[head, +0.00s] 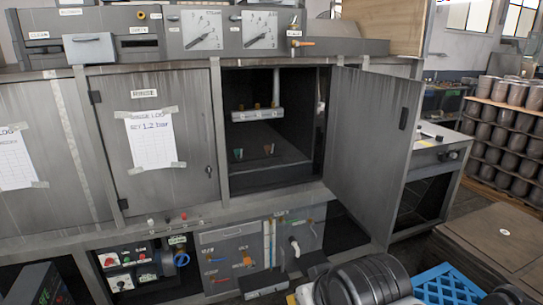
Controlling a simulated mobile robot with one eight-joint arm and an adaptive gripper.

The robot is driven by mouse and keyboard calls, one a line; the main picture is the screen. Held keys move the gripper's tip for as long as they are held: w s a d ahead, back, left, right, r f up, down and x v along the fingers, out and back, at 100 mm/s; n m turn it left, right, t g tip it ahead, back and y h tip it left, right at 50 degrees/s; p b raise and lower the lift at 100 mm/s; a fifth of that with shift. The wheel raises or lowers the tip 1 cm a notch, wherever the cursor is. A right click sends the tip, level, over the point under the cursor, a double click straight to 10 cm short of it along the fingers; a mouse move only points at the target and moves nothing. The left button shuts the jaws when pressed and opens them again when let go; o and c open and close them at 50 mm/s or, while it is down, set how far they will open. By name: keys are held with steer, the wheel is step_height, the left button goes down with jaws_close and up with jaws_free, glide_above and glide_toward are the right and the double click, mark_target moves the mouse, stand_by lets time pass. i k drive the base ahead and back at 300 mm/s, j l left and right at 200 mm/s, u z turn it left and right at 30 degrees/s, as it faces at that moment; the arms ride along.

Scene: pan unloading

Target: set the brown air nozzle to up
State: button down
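A small brown piece (269,149) stands inside the open cabinet bay and looks like the brown air nozzle, though it is too small to be sure or to read its tilt. A teal piece (238,154) stands to its left. Above them a pale bar (258,114) crosses the bay, with small brownish knobs on top. Dark rounded links of what seems my own arm (365,282) show at the bottom, well below and right of the bay. I cannot make out my gripper's fingers.
The bay's door (372,150) is swung open to the right. A closed door with a paper log (152,138) is on the left. Panels with switches and valves (232,260) are below. A blue crate (448,287) and stacked brown pots (508,125) are at right.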

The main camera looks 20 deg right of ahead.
mark_target(270, 152)
steer(key=i+j+z, duration=0.15)
steer(key=i, duration=0.4)
steer(key=i+j+z, duration=0.1)
steer(key=i, duration=0.4)
steer(key=i+j+z, duration=0.15)
steer(key=i, duration=0.4)
steer(key=i+j+z, duration=0.15)
steer(key=i+j, duration=0.25)
steer(key=i+j+z, duration=0.15)
steer(key=i+j, duration=0.2)
steer(key=i, duration=0.25)
